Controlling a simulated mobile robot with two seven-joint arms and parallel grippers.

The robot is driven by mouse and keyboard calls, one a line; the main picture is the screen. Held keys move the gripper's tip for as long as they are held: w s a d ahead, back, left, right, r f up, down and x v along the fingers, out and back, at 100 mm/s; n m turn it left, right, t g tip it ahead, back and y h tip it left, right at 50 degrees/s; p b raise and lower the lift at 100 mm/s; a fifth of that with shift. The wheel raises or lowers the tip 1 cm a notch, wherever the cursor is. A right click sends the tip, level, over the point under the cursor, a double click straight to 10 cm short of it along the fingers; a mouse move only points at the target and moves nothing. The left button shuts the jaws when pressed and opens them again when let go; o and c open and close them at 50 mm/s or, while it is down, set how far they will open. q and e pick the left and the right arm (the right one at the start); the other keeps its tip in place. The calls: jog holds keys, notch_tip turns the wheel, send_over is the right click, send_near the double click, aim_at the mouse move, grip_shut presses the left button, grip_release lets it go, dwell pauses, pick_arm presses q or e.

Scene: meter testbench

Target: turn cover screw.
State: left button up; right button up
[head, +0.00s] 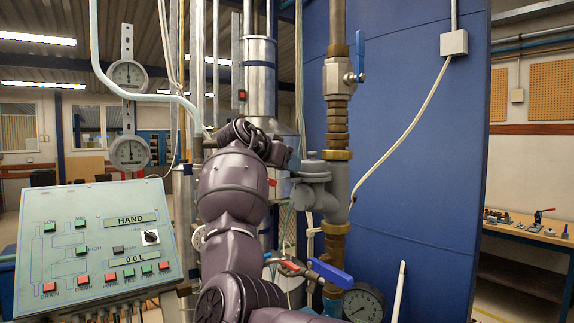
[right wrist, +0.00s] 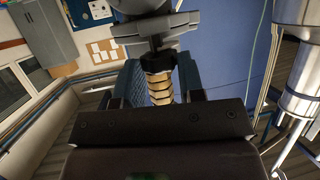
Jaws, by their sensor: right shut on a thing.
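My right gripper (right wrist: 161,88) shows in the right wrist view, its two teal-padded fingers closed on either side of a ribbed brass-coloured piece, which looks like the cover screw (right wrist: 159,87). A dark neck and a grey metal flange (right wrist: 152,28) adjoin the far end of that piece. In the head view my purple right arm rises through the middle, and its wrist hides the fingers and the held piece. A grey valve body (head: 313,195) with a round cap stands just right of the wrist. My left gripper is not in view.
A blue lever (head: 330,273) and a pressure gauge (head: 363,303) are low on the right. A control panel (head: 95,243) stands left. A blue wall (head: 430,190) closes the back.

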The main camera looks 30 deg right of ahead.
jog(key=shift+s+d+n+t+y+b, duration=0.2)
jog(key=shift+n+t+y+b, duration=0.15)
jog(key=shift+n+t+y, duration=0.7)
jog(key=shift+s+d+n+t+y+b, duration=0.15)
jog(key=shift+n+t+y+b, duration=0.35)
jog(key=shift+n+t, duration=0.95)
jog(key=shift+s+d+n+t+y+b, duration=0.1)
jog(key=shift+s+n+t+y+b, duration=0.15)
jog(key=shift+n+t+y, duration=0.95)
jog(key=shift+h, duration=0.25)
jog(key=o, duration=0.9)
jog(key=shift+w, duration=0.1)
